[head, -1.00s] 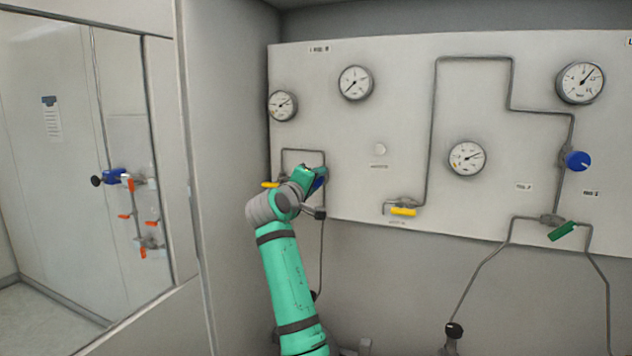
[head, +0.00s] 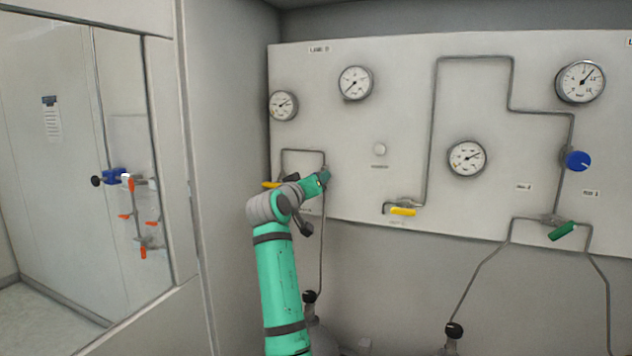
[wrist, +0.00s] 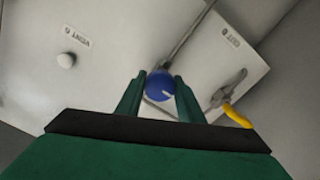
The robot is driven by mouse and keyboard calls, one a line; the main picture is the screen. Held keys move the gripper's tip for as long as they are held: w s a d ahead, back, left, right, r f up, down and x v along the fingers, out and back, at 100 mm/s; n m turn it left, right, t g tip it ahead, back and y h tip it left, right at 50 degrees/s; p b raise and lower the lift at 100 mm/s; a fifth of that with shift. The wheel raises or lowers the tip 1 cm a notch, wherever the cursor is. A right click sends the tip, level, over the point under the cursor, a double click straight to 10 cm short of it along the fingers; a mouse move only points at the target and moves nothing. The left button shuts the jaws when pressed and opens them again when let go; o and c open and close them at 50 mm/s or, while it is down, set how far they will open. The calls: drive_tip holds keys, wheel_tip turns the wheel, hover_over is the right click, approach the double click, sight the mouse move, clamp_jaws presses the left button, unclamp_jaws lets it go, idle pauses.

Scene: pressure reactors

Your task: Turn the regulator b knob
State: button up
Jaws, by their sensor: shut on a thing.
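A round blue knob (wrist: 159,86) with a white mark sits on the panel, between the two green fingers of my gripper (wrist: 159,80) in the wrist view. The gripper is shut on it, one finger on each side. In the head view my gripper (head: 323,178) is against the left part of the panel, at the end of a thin pipe, and hides this knob. I cannot read a label that names it.
A yellow lever valve (wrist: 237,116) is close to the gripper. The panel (head: 420,120) carries several gauges, a second yellow lever (head: 403,212), another blue knob (head: 577,161) and a green lever (head: 562,231). A wall with a window stands left.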

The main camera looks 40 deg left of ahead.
idle(0.4)
drive_tip(key=o, duration=1.1)
drive_tip(key=shift+c, duration=0.2)
drive_tip(key=v, duration=1.1)
drive_tip(key=shift+w, duration=0.1)
